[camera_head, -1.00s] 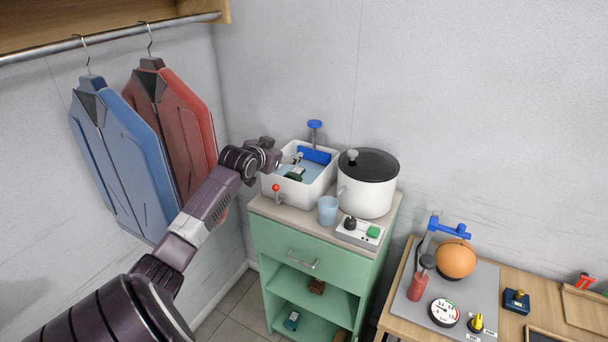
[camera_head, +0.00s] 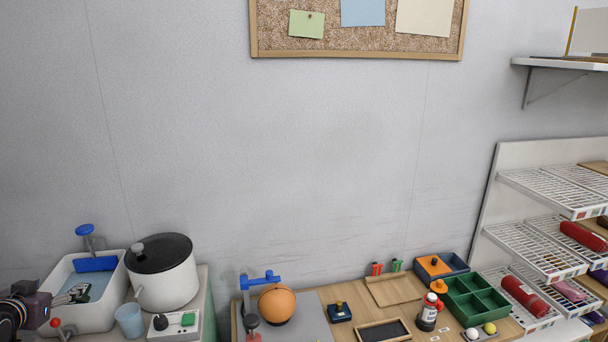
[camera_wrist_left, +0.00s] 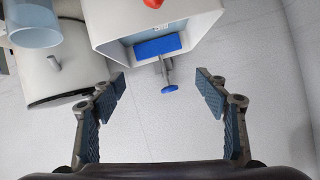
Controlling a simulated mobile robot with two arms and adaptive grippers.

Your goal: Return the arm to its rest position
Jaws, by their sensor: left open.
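My left gripper (camera_head: 68,295) is at the lower left edge of the head view, beside and partly in front of the white washtub basin (camera_head: 108,310). My right arm does not show.
A white pot (camera_head: 168,285) with a black lid, a blue cup (camera_head: 130,322) and a switch box (camera_head: 175,326) stand right of the basin. Further right is a wooden table with an orange ball (camera_head: 277,305) and a green tray (camera_head: 474,300). A wire rack (camera_head: 540,250) stands far right.

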